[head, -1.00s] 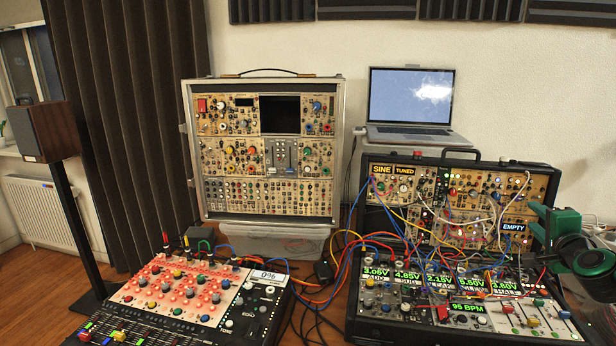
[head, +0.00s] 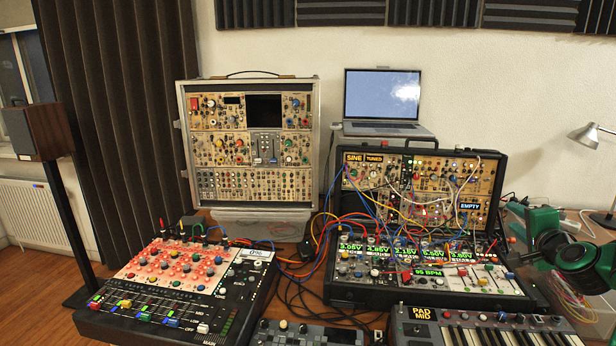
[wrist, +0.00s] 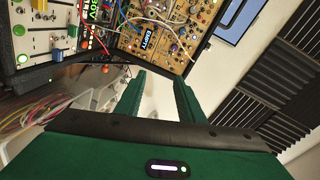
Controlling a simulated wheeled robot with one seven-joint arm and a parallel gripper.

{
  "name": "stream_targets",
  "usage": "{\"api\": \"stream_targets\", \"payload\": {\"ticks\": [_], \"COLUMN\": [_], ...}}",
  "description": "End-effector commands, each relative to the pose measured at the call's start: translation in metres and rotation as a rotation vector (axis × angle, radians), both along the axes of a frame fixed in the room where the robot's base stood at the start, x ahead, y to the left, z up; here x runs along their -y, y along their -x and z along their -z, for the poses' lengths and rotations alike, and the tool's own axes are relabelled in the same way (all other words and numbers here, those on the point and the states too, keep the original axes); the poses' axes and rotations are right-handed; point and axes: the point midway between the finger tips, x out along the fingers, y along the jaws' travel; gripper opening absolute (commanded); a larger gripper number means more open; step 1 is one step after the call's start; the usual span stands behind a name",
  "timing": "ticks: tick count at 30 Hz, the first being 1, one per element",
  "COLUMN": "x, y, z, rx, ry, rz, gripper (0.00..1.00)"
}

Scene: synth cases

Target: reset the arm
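My gripper (head: 541,218) is at the right of the head view, green and black, beside the right edge of the open black synth case (head: 503,170). In the wrist view two green fingers (wrist: 158,92) stand apart with a clear gap and nothing between them. The gripper is open and empty. Beyond the fingers, the wrist view shows the case's upper panel with the "EMPTY" label (wrist: 149,39) and patch cables. Whether the gripper touches the case cannot be told.
A red-lit mixer (head: 180,275) stands at the front left and a keyboard (head: 490,330) at the front right. A tall synth case (head: 250,145) and a laptop (head: 383,97) stand behind. Loose cables (head: 570,290) and a desk lamp (head: 592,137) are at the right.

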Motion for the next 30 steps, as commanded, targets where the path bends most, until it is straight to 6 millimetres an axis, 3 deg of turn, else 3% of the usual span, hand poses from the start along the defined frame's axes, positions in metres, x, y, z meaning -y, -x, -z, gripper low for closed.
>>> {"api": "stream_targets", "payload": {"ticks": [1, 8, 16, 23, 30], "x": [-0.012, -0.05, -0.096, -0.129, -0.148], "y": [-0.003, 0.0, 0.03, 0.103, 0.204], "z": [0.003, 0.019, 0.051, 0.081, 0.089], "rx": [-0.026, -0.177, -0.458, -0.813, -1.15], "ry": [0.014, 0.097, 0.236, 0.361, 0.389], "rz": [-0.032, -0.152, -0.337, -0.537, -0.712], "gripper": [0.35, 0.35, 0.35, 0.35, 0.35]}}
